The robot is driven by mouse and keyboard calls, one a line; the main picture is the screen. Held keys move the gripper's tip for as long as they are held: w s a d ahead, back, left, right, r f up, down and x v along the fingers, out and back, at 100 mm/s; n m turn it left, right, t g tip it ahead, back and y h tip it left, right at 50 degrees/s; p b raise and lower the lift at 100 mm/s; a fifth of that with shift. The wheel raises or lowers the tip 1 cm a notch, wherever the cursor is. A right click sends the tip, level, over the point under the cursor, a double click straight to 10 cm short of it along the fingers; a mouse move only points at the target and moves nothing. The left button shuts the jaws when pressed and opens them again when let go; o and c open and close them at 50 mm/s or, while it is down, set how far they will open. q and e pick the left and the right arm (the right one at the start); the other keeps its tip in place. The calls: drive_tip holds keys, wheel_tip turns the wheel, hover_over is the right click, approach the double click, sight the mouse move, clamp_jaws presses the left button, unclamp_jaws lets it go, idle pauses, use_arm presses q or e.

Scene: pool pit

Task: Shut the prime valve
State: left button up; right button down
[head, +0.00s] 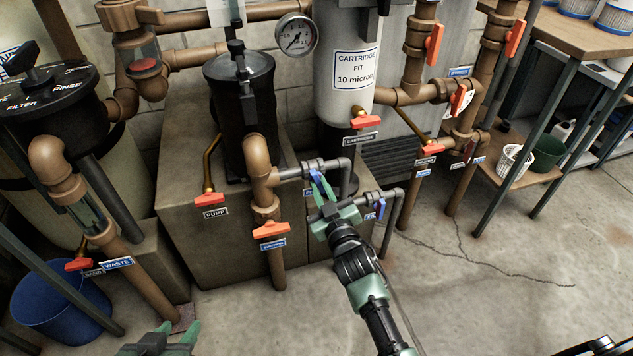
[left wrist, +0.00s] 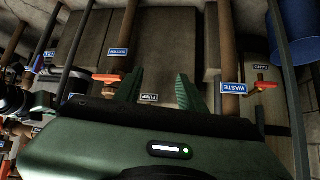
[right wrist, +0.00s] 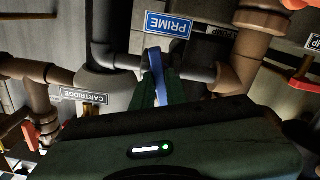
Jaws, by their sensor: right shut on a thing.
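The prime valve has a blue lever (head: 317,184) on a thin grey pipe low in front of the black pump. In the right wrist view the lever (right wrist: 157,76) stands between my fingers, under the blue PRIME label (right wrist: 168,25), and appears to lie across the pipe. My right gripper (head: 324,208) is shut on this lever; the fingers hide part of it. In the head view the label is mostly hidden. My left gripper (head: 172,340) is at the bottom edge, well away from the valve. In the left wrist view its fingers (left wrist: 158,90) are apart with nothing between them.
A second blue-handled valve (head: 378,206) is close to the right of my right gripper. An orange suction valve handle (head: 270,230) and a pump drain handle (head: 210,199) are to the left. A blue bucket (head: 62,298) stands at the left.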

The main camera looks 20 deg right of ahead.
drive_tip(key=m+p, duration=0.1)
drive_tip(key=m, duration=0.3)
drive_tip(key=shift+m+p, duration=0.3)
drive_tip(key=shift+p, duration=0.05)
drive_tip(key=c, duration=1.3)
unclamp_jaws()
use_arm(q)
drive_tip(key=s+a+f+g, duration=0.1)
drive_tip(key=s+f+g, duration=0.1)
drive_tip(key=s, duration=0.2)
drive_tip(key=s+a+f+g+y, duration=0.1)
drive_tip(key=s+a+g, duration=0.1)
drive_tip(key=s, duration=0.3)
drive_tip(key=shift+f+g, duration=0.4)
drive_tip(key=shift+g, duration=0.1)
